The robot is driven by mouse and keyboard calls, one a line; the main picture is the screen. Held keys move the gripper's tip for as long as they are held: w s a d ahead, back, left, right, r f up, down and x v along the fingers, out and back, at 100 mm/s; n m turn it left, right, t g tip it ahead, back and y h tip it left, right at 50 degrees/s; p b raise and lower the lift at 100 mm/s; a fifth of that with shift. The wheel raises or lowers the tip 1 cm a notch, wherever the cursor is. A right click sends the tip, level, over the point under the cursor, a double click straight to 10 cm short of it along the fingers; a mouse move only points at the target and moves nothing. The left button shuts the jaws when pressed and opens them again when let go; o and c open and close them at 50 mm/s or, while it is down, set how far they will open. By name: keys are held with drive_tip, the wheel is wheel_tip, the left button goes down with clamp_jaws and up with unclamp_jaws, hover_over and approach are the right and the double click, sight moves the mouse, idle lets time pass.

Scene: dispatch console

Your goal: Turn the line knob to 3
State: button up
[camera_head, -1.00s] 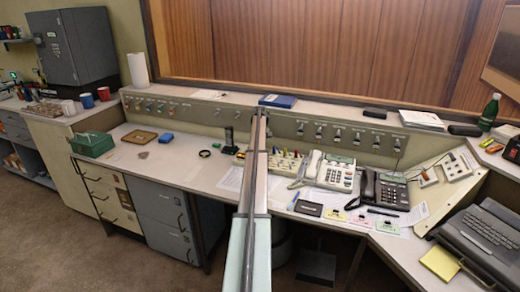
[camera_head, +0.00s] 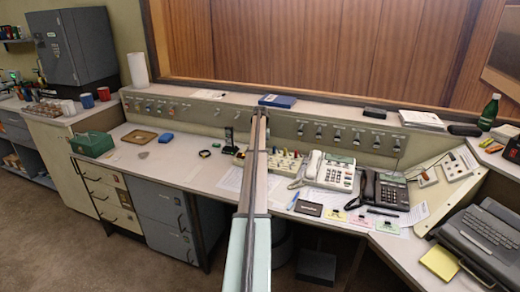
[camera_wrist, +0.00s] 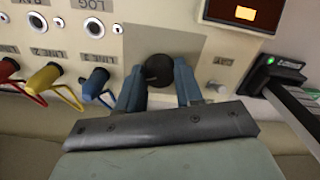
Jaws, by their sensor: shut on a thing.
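The line knob (camera_wrist: 158,70) is a dark round knob on a grey plate (camera_wrist: 187,45) of the console panel, seen in the wrist view. My gripper (camera_wrist: 159,80) has its two blue fingers on either side of the knob, closed on it. The knob's pointer and any numbers around it cannot be made out. In the head view my arm reaches to the back panel and hides the knob and the fingers.
A dark device with a green light (camera_wrist: 271,62) is close on the right. Telephones (camera_head: 331,172) stand right of my arm.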

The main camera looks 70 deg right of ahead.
drive_tip(key=shift+m, duration=0.5)
drive_tip(key=o, duration=1)
drive_tip(key=shift+o, duration=0.2)
wheel_tip(320, 180, up, 14)
drive_tip(key=shift+f, duration=0.1)
idle(0.5)
